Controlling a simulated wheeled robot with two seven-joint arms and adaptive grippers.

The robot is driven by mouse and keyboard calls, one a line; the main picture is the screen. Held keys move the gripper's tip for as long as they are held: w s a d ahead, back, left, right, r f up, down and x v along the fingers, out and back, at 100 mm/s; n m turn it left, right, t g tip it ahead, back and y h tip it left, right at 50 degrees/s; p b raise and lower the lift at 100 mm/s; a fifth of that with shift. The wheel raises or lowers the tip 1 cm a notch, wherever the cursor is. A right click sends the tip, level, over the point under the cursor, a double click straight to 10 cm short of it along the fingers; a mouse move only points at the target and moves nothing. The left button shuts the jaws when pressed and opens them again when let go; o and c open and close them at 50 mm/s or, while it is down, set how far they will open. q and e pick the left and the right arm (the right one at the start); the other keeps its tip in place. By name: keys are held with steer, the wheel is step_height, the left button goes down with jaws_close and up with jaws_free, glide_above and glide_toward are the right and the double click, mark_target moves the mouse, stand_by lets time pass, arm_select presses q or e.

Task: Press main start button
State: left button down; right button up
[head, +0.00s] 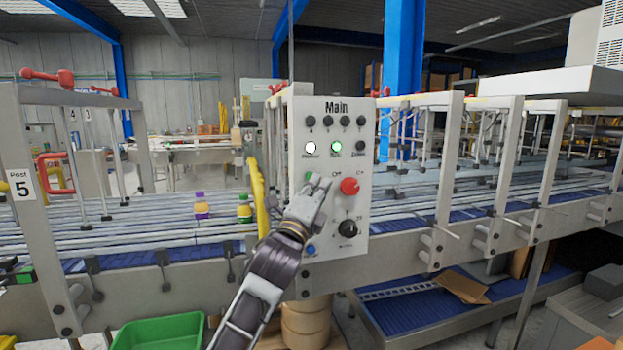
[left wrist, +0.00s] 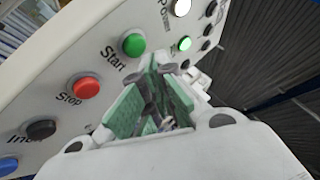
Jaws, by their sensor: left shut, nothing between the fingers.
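The white control panel (head: 372,215) labelled "Main" stands upright in the middle of the head view. In the left wrist view the green button marked "Start" (left wrist: 133,45) is fully visible, with the red button marked "Stop" (left wrist: 86,88) beside it. In the head view a sliver of green button (head: 310,176) shows beside my fingers. My left gripper (head: 320,184) is shut and empty in front of the panel. Its fingers also show in the left wrist view (left wrist: 155,72), just beside the Start button. I cannot tell the gap to the panel. My right gripper is not in view.
A red knob (head: 349,186) and a black knob (head: 347,229) stick out right of my gripper. A blue button (head: 310,250) sits low on the panel. Conveyors (head: 130,240) with two bottles run behind. A green bin (head: 160,332) is at lower left.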

arm_select(q)
steer(key=shift+s, duration=0.1)
steer(key=shift+s+d, duration=0.25)
steer(key=shift+s, duration=0.5)
steer(key=shift+s+d, duration=0.25)
steer(key=shift+s, duration=0.55)
steer(key=shift+s+d, duration=0.25)
steer(key=shift+s, duration=0.5)
